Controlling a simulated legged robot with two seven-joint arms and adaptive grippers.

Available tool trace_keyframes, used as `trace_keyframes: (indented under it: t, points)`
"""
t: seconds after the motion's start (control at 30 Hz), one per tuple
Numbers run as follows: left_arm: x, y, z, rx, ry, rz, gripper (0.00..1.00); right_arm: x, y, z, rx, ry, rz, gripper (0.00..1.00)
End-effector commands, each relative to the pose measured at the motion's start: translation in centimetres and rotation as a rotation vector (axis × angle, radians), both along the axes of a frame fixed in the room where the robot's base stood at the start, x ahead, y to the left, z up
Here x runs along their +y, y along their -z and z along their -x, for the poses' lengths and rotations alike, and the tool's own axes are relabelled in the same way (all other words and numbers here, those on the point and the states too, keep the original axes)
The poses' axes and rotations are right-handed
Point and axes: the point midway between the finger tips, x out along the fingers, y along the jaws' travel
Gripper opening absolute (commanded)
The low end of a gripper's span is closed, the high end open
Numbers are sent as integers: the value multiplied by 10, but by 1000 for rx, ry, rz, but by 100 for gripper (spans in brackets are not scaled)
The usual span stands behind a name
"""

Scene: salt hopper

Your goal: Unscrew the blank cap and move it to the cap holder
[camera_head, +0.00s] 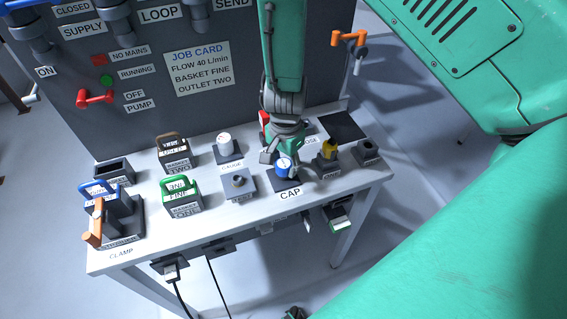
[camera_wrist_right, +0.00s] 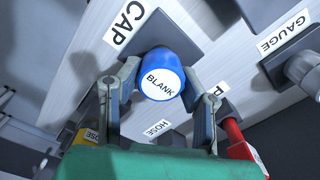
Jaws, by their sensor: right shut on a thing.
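The blank cap (camera_head: 285,170) is blue with a white top; in the right wrist view the cap (camera_wrist_right: 160,78) reads BLANK. My right gripper (camera_head: 283,153) reaches down from above, its two fingers on either side of the cap and shut on it. The cap is at the dark square plate (camera_head: 288,187) behind the CAP label. The plate also shows in the wrist view (camera_wrist_right: 172,32). I cannot tell whether the cap touches this plate, since the cap hides the contact. A bare grey fitting (camera_head: 238,181) stands on a plate to the left.
The white gauge (camera_head: 225,144) stands behind the fitting. A yellow-topped piece (camera_head: 329,150) and a dark round socket (camera_head: 368,148) are close on the right. The green basket (camera_head: 180,195) and the clamp (camera_head: 113,213) are farther left. A dark panel (camera_head: 130,80) rises behind the table.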

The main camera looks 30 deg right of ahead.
Motion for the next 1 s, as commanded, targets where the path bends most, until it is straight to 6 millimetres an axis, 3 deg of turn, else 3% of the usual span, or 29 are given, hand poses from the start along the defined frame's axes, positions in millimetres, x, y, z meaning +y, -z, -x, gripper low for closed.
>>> trace_keyframes:
  t: [1.0]
  points:
    - [0, 15, 0, 0, 0, 0, 0, 0, 19, 0, 0, 0, 0, 0]
